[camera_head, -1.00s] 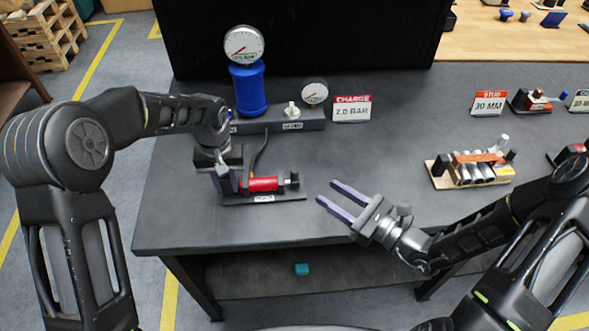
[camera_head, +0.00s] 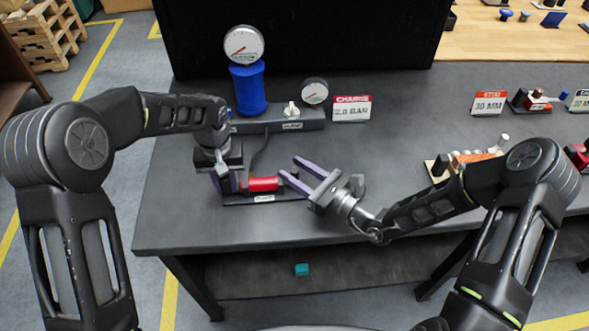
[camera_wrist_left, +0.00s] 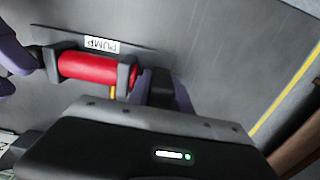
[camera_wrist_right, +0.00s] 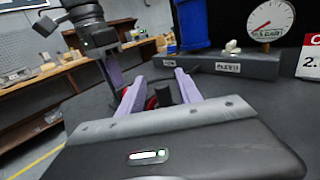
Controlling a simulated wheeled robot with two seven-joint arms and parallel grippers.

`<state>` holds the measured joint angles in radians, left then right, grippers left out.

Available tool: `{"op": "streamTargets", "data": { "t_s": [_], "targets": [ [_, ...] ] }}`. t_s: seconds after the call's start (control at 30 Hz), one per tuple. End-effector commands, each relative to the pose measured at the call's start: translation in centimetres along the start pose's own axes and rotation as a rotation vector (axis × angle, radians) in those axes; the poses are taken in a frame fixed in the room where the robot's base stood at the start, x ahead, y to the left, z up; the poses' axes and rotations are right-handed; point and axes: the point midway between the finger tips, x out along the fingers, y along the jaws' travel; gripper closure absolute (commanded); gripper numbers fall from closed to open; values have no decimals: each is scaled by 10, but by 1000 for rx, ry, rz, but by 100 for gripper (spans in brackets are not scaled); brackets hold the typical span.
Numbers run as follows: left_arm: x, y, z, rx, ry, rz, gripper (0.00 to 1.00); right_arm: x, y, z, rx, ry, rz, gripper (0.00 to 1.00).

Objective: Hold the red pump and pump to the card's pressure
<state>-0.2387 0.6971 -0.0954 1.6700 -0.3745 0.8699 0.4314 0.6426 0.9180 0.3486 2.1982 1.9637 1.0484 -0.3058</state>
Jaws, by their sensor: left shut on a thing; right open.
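The red pump (camera_head: 263,184) lies on its dark base on the grey bench; its red barrel also shows in the left wrist view (camera_wrist_left: 92,68). My left gripper (camera_head: 232,184) is shut on the black block at the pump's left end. My right gripper (camera_head: 290,168) is open at the pump's right end. In the right wrist view its fingers (camera_wrist_right: 162,88) stand either side of the black handle (camera_wrist_right: 166,96); contact is unclear. The card (camera_head: 352,108) reads CHARGE 2.0 BAR. A large gauge (camera_head: 244,43) tops a blue cylinder (camera_head: 248,88); its needle points lower left.
Behind the pump, a grey block (camera_head: 310,124) carries a small gauge (camera_head: 314,91) and a pale knob (camera_head: 291,110). A hose runs from the pump toward it. The bench front is clear.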

Motion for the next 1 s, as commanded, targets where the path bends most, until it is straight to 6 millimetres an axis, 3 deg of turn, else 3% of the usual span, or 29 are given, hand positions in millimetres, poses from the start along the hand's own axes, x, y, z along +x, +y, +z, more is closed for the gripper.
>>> {"op": "streamTargets", "data": {
  "t_s": [0.33, 0.83, 1.0],
  "targets": [
    [5, 2, 4, 3, -11, 2, 100, 5, 0, -1, 0, 1, 0, 59],
    [5, 2, 4, 2, -11, 2, 100, 5, 1, -1, 0, 1, 1, 99],
    [5, 2, 4, 2, -11, 2, 100, 5, 1, -1, 0, 1, 2, 100]
  ]
}}
